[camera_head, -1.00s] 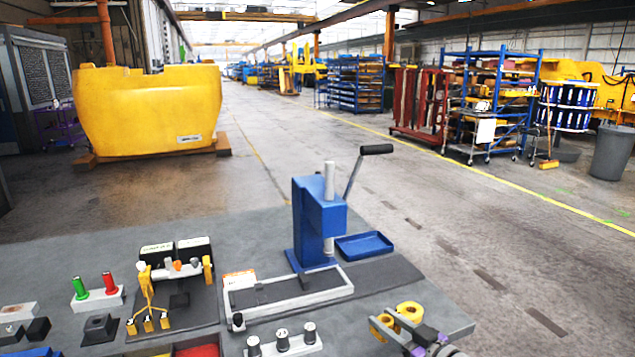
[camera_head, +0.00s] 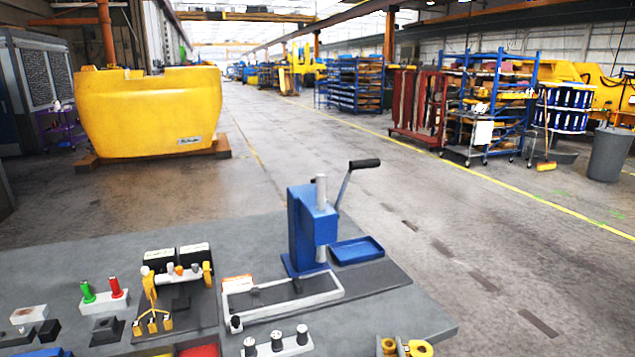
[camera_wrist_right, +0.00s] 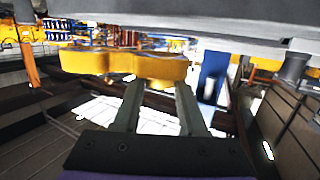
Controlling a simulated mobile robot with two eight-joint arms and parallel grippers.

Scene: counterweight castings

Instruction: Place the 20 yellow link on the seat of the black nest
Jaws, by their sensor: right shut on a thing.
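The yellow link (camera_head: 419,348) is at the bottom edge of the head view, partly cut off, beside the table's front right corner. My right gripper (camera_head: 402,347) is mostly below the frame there. In the right wrist view the link (camera_wrist_right: 120,66) lies across the fingertips of my right gripper (camera_wrist_right: 158,92), which is shut on it. No number on the link can be read. A black block with a raised square top (camera_head: 106,326), possibly the black nest, sits on the left of the table; other dark blocks are near it. My left gripper is not in view.
A blue lever press (camera_head: 306,230) stands on the table with a blue tray (camera_head: 357,250) beside it. A white-framed fixture (camera_head: 282,300), a peg block (camera_head: 277,344) and a yellow stand (camera_head: 152,300) occupy the middle. The table's right part (camera_head: 405,305) is clear.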

